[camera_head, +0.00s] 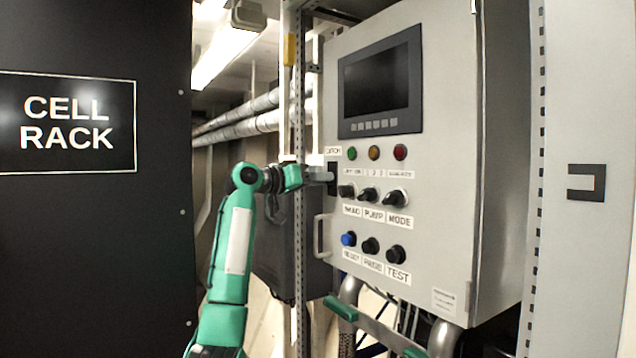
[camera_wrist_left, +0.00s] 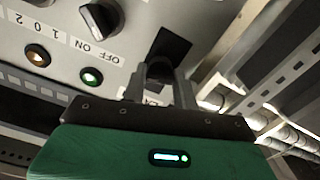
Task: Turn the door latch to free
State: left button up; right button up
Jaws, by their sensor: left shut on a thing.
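The door latch (camera_head: 332,188) is on the left edge of the grey cabinet door, a dark plate under a small label. My left gripper (camera_head: 321,177) reaches it from the left, with its fingertips at the plate. In the left wrist view the dark latch plate (camera_wrist_left: 171,47) lies just beyond the fingers (camera_wrist_left: 158,80), which are shut on the latch handle. The handle is mostly hidden between the fingers, so I cannot tell its exact angle. My right gripper is not in view.
The door (camera_head: 440,120) carries a screen (camera_head: 378,88), lamps and several knobs (camera_head: 368,194) close to the latch. A pull handle (camera_head: 320,236) is below it. A black CELL RACK panel (camera_head: 90,250) stands at left. Pipes (camera_head: 240,125) run behind my arm.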

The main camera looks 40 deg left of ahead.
pick_arm(q)
jog(key=shift+f+m, duration=0.1)
jog(key=shift+m, duration=1.5)
jog(key=o, duration=1)
jog(key=shift+w, duration=0.1)
jog(key=shift+b+v, duration=2.8)
jog(key=shift+v, duration=4.1)
